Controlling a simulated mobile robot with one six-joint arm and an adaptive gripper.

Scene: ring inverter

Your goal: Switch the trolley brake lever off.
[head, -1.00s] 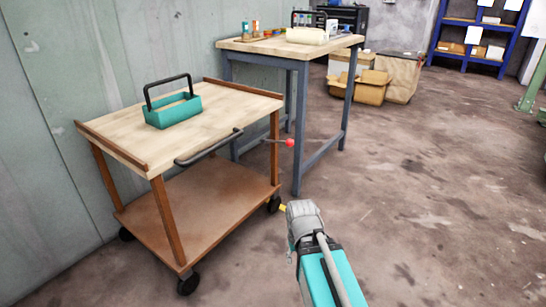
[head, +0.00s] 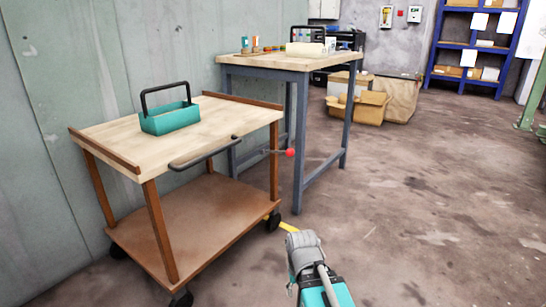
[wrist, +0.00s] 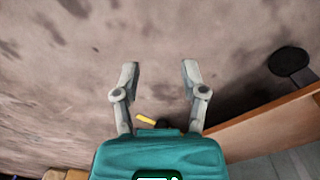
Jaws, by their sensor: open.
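The wooden trolley (head: 185,215) stands at the left with black casters. A yellow lever (head: 289,227) sticks out low by its right-hand caster (head: 273,221); it also shows in the wrist view (wrist: 147,119), beside a dark caster. A rod with a red ball knob (head: 291,152) sticks out at the trolley's right end below the top. Which of the two is the brake lever is not marked. My gripper (wrist: 157,75) is open and empty, with the yellow lever seen between its fingers beyond the palm. In the head view, my wrist (head: 304,250) is just below the yellow lever; the fingertips are hidden.
A workbench (head: 304,68) stands behind. Cardboard boxes (head: 367,107) and blue shelving (head: 443,45) are further back. The floor at right is clear.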

